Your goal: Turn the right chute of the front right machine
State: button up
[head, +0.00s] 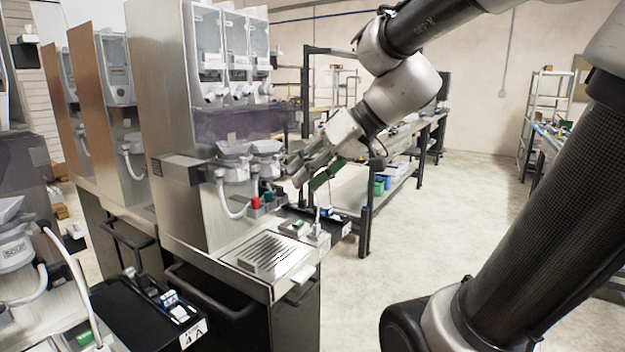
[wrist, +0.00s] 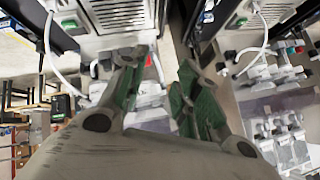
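The front right machine (head: 165,120) is a tall steel cabinet in the middle of the head view. Three clear canisters with white chutes at their bottoms stand side by side in its upper part. The right chute (head: 266,89) is at the right end, above and left of my gripper. Below are grey funnels (head: 250,149), partly overlapping in view. My gripper (head: 304,176) is in front of the machine's right side, at about funnel height. The wrist view shows its two green-padded fingers (wrist: 160,66) apart, with nothing between them. That view does not clearly show the right chute.
A slotted drip tray (head: 268,252) lies below the funnels. Red and green items (head: 262,203) sit beside a hose. Another machine (head: 20,235) is at the left. A workbench (head: 380,170) stands behind my gripper. The floor (head: 480,205) to the right is clear.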

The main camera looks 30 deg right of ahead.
jog(key=shift+s+d+f, duration=0.25)
jog(key=shift+s+f, duration=0.3)
jog(key=shift+s, duration=0.2)
